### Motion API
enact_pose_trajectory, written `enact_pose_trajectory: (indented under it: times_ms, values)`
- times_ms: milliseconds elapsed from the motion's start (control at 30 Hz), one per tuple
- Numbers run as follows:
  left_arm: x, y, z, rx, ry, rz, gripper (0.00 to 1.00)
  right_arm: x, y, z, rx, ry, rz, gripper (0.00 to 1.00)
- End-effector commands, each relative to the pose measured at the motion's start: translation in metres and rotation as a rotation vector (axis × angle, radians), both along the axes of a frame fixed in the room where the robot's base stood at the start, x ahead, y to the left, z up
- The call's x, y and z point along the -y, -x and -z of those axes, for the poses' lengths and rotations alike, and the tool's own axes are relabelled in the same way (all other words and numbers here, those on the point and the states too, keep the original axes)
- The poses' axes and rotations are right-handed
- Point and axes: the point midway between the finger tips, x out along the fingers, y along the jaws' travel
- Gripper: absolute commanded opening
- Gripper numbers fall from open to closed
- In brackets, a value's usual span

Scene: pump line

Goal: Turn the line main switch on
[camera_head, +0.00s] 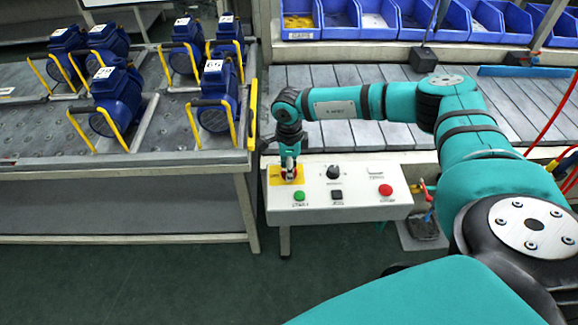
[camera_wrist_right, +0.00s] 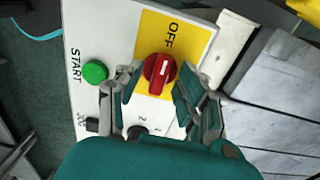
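The main switch is a red rotary knob (camera_wrist_right: 159,73) on a yellow plate (camera_wrist_right: 185,35) marked OFF. Its white mark points roughly toward the OFF lettering. In the head view the knob (camera_head: 289,173) is mostly hidden by my right gripper (camera_head: 290,163), which hangs over it, pointing down at the left end of the control box. In the right wrist view my right gripper (camera_wrist_right: 158,88) is open, with one finger on each side of the knob and small gaps visible. My left gripper is not in view.
The white control box (camera_head: 345,205) also has a green START button (camera_head: 299,196), a black button (camera_head: 336,194), a black selector (camera_head: 333,172) and a red button (camera_head: 385,190). A bench with blue pump motors (camera_head: 118,95) stands left; a slatted conveyor (camera_head: 350,135) runs behind.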

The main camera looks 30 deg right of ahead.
Motion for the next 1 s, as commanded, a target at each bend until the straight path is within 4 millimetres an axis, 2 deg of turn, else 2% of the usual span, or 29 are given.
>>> enact_pose_trajectory:
  times_ms: [267, 567, 1000]
  values:
    - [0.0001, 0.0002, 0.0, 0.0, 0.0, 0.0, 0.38, -0.0001, -0.0002, 0.0015, 0.0, 0.0, 0.0, 0.38]
    - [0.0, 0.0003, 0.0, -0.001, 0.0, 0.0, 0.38, 0.0, -0.0001, 0.0012, 0.0, 0.0, 0.0, 0.0]
    - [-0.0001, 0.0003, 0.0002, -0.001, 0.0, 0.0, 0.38, 0.0001, -0.0001, 0.0011, 0.0, 0.0, 0.046, 0.0]
